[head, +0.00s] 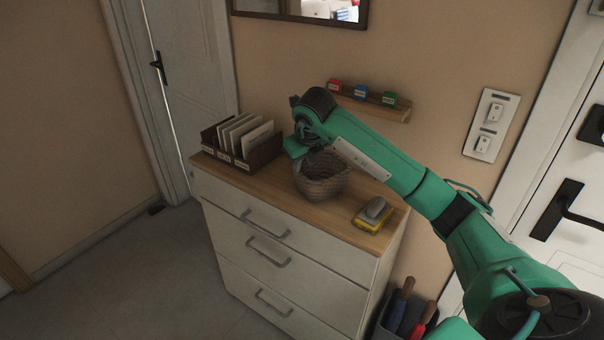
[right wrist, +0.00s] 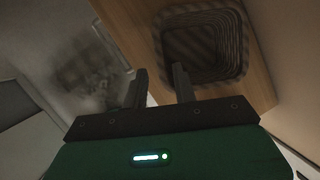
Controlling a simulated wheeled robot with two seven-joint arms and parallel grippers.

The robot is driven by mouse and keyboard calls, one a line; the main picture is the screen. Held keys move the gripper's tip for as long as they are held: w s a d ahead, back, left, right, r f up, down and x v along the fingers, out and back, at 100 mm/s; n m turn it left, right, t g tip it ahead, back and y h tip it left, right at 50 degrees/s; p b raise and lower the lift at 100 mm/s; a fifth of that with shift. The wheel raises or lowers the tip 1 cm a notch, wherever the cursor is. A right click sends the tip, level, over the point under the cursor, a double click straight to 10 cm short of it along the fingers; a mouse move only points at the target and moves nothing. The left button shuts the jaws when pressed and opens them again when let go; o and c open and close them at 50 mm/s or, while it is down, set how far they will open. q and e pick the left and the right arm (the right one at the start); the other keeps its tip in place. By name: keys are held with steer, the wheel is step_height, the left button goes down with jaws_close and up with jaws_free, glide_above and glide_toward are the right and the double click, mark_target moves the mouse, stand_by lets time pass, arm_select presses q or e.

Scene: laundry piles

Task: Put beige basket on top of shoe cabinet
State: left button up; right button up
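The beige woven basket (head: 322,187) stands upright on the wooden top of the white shoe cabinet (head: 371,229), near the middle. My right gripper (head: 303,150) is at the basket's back left rim, and the gripper hides part of that rim. In the right wrist view its two fingers (right wrist: 161,80) are apart with nothing clearly clamped between them. The dark basket opening (right wrist: 205,45) lies just beyond the right finger there. I cannot tell whether the fingers touch the rim. My left gripper is not in view.
A dark organizer (head: 232,162) with envelopes stands left of the basket. A brush on a yellow item (head: 372,214) lies to its right. A wall shelf (head: 368,101) with small coloured boxes hangs behind. A bin with red and blue handles (head: 405,317) stands at the cabinet's right.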

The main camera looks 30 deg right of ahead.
steer(key=shift+v, duration=0.9)
steer(key=shift+f, duration=0.1)
